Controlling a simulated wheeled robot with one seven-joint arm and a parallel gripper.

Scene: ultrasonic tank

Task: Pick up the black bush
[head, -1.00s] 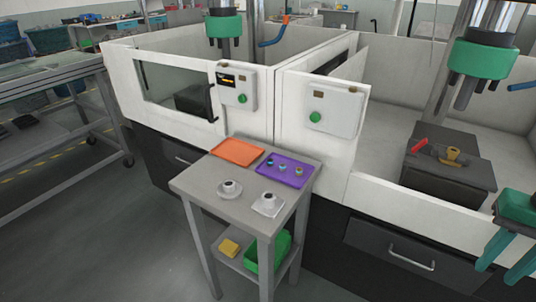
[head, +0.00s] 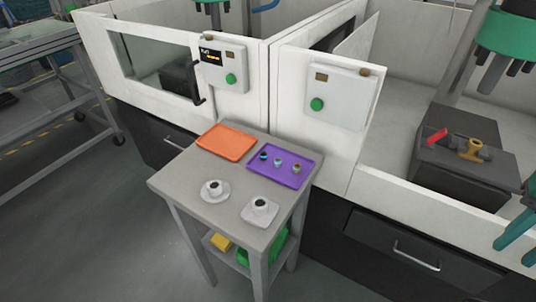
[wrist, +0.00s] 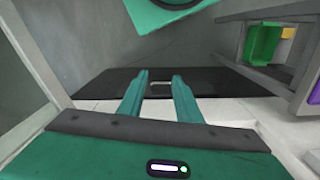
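Three small bushes sit on the purple tray (head: 268,174) on the grey side table. The leftmost bush (head: 264,155) looks the darkest, black with a blue part. The middle one (head: 278,162) looks pale grey and the right one (head: 296,168) olive-gold; they are too small to tell more. My green gripper (wrist: 158,78) has its two fingers apart with nothing between them in the wrist view. In the head view it is partly cut off at the right edge, well away from the tray. The wrist view does not show the bushes.
An orange tray (head: 225,142) lies at the table's back left. Two white cups with dark insides stand in front, on a round saucer (head: 222,196) and a square saucer (head: 250,214). White machine walls (head: 330,150) stand close behind the table. Floor is open at front left.

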